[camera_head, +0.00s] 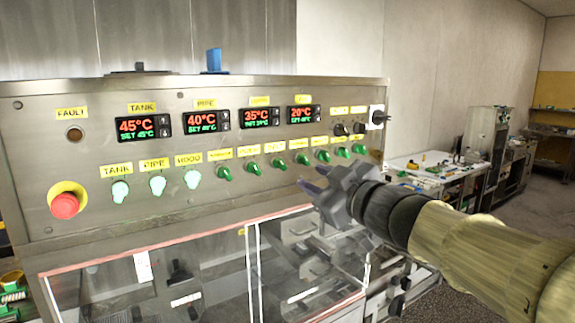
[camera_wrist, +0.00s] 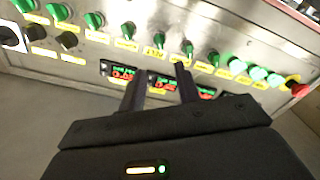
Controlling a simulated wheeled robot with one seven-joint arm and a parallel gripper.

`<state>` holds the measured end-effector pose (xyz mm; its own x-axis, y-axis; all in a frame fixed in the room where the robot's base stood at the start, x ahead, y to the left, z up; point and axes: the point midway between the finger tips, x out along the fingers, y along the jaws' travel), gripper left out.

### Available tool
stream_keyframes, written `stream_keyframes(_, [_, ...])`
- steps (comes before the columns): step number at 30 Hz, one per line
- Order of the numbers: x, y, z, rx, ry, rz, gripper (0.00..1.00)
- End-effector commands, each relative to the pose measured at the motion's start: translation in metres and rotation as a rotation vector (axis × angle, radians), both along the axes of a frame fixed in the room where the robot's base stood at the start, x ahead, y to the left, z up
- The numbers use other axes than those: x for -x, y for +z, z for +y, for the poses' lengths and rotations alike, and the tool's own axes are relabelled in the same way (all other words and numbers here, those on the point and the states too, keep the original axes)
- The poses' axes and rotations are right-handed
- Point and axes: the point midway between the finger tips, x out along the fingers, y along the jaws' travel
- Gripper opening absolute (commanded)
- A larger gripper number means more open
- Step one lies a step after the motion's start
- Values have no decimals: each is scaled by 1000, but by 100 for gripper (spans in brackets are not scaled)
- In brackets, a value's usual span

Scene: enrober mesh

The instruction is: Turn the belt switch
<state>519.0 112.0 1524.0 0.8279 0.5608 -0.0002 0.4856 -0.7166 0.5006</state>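A row of green rotary switches runs along the steel control panel (camera_head: 150,215). The small yellow labels over them are too blurred for me to tell which one is the belt switch. In the head view, one green switch (camera_head: 302,158) is just above my gripper (camera_head: 318,186), and others (camera_head: 251,167) lie to its left. In the wrist view the panel appears upside down. There my gripper (camera_wrist: 161,70) has two dark fingers apart with nothing between them. They point toward the switch row, near a green switch (camera_wrist: 158,40) and another (camera_wrist: 187,48). I cannot see contact with any switch.
Lit green indicators (camera_head: 157,185) and a red emergency button (camera_head: 65,206) are at the panel's left. Temperature displays (camera_head: 208,121) sit above the switches. Black knobs (camera_head: 340,130) and a larger black switch (camera_head: 378,117) are at the right. A clear hood (camera_head: 195,280) is below.

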Motion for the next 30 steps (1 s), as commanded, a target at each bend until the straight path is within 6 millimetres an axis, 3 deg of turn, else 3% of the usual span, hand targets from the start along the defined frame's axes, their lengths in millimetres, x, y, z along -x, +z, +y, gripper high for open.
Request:
stream_keyframes(18, [-83, 1, 55, -1, -1, 1, 33])
stream_keyframes(30, [-89, 0, 59, 0, -2, 0, 31])
